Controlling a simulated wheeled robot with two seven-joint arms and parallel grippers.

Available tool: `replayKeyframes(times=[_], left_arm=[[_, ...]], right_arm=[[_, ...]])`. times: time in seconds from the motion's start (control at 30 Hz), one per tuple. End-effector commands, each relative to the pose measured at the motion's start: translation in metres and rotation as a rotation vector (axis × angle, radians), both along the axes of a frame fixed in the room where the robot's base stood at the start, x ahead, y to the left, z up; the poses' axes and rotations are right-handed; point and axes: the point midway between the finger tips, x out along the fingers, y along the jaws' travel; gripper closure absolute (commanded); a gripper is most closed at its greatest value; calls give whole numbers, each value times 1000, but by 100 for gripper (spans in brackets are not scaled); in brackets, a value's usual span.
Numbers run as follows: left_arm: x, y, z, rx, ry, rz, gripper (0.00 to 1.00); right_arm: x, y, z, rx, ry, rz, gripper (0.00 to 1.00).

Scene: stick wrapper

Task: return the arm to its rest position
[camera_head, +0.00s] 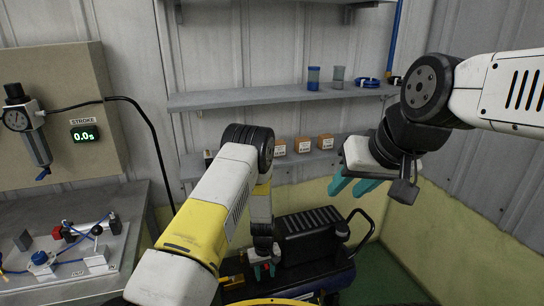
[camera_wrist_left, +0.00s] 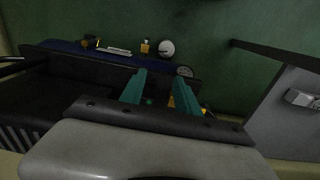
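My left gripper (camera_head: 264,272) hangs low at the end of its folded arm, in front of the dark air compressor (camera_head: 313,222). In the left wrist view its two teal fingers (camera_wrist_left: 160,92) are apart with nothing held between them. My right gripper (camera_head: 352,188) is raised at the right of the head view, below the lower shelf's level. Its teal fingers point down and left, are apart, and hold nothing visible. Part of the left hand is small and dark in the head view.
A workbench (camera_head: 40,290) with valves and blue tubing stands at the left, below a panel with a gauge (camera_head: 17,118) and a stroke display (camera_head: 85,133). Wall shelves (camera_head: 235,97) hold cups, a blue coil and small boxes. The green floor at right is clear.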

Motion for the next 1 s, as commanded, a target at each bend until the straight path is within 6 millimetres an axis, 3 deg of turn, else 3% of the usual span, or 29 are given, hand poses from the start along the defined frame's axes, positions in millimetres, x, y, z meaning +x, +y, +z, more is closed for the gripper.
replayKeyframes(times=[0.27,0.47,0.57,0.77,1.0], left_arm=[[18,0,55,-32,-31,-7,62],[31,3,120,-68,-66,-17,62],[35,7,166,-92,-92,-29,62],[27,23,281,-143,-167,-69,62],[-17,49,400,-178,-268,-135,62]], right_arm=[[0,0,0,0,-1,0,64],[0,0,0,0,-1,0,64],[0,0,0,0,-1,0,64],[0,0,0,0,-1,0,64],[0,0,0,0,-1,0,64]])
